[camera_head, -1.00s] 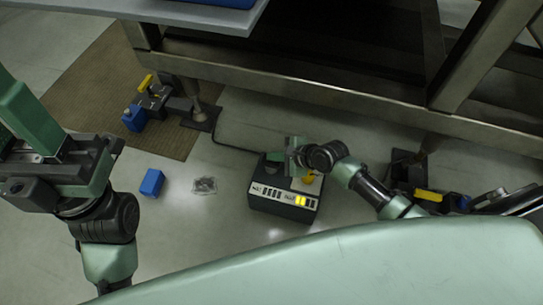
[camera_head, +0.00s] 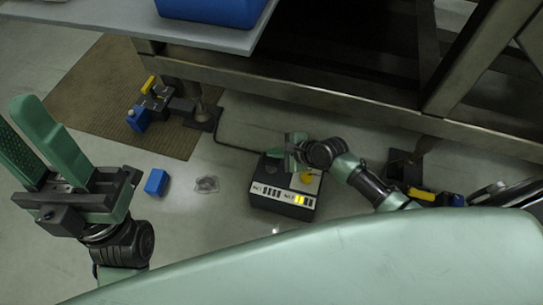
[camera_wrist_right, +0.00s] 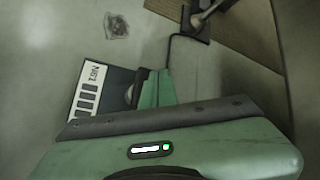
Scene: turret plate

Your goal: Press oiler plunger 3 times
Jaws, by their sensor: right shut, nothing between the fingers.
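A dark box (camera_head: 282,202) stands on the floor, with a white label strip of several bars, one part lit yellow. A yellow round knob (camera_head: 306,178) sits on its light top plate. The box also shows in the right wrist view (camera_wrist_right: 118,80), partly hidden behind my gripper. My right gripper (camera_head: 291,152) is shut and empty, over the far side of the box top, beside the knob; contact cannot be told. Its green finger shows in the right wrist view (camera_wrist_right: 156,88). My left gripper (camera_head: 24,128) is open and empty, raised at the left.
A blue block (camera_head: 156,182) and a dark stain (camera_head: 207,184) lie on the floor left of the box. A clamp-like device (camera_head: 150,105) stands on the brown mat (camera_head: 85,95). A metal frame (camera_head: 330,83) runs behind. A cable (camera_head: 228,146) leads to the box.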

